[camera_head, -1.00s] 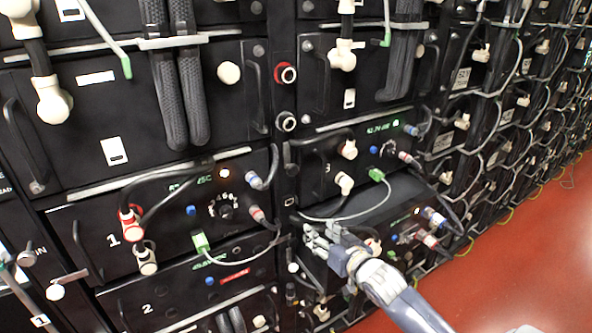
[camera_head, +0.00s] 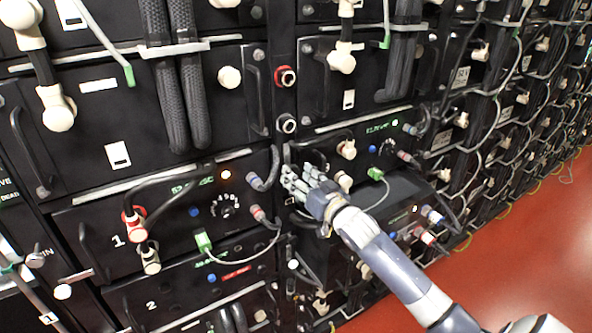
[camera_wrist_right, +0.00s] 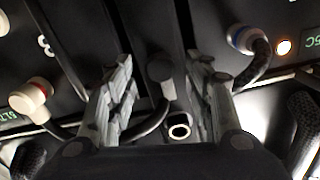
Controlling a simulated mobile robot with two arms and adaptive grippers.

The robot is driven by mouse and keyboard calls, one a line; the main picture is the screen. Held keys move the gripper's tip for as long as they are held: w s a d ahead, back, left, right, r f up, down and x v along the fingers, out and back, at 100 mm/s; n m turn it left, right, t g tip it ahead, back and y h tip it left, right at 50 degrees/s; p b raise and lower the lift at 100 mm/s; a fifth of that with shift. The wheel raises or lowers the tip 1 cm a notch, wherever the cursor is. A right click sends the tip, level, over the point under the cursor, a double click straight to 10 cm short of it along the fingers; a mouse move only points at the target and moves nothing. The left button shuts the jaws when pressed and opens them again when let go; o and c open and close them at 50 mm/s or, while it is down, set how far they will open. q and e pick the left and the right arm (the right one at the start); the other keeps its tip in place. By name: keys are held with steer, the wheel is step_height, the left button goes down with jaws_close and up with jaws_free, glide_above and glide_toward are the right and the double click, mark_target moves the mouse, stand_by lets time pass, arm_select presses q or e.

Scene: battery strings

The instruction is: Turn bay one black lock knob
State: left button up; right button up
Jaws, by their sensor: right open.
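Bay one is the black unit (camera_head: 95,250) marked "1" at the left in the head view. On it are a red-collared plug (camera_head: 133,224) and, below that, a cream knob with a dark collar (camera_head: 150,259). A round black dial (camera_head: 224,206) with white marks is further right on its face. I cannot tell which one is the black lock knob. My right gripper (camera_head: 298,184) is right of bay one, in front of the upright between the racks. In the wrist view it is open (camera_wrist_right: 165,95), with nothing between its fingers. My left gripper is not in view.
Bay one also has a green plug (camera_head: 203,243) with a looping cable and a lit orange lamp (camera_head: 226,174). Bay two (camera_head: 185,290) is below. Black handles, cream plugs and hanging cables crowd the racks. The red floor (camera_head: 520,235) is clear at right.

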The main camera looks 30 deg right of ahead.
steer(key=shift+w, duration=1)
steer(key=c, duration=1.1)
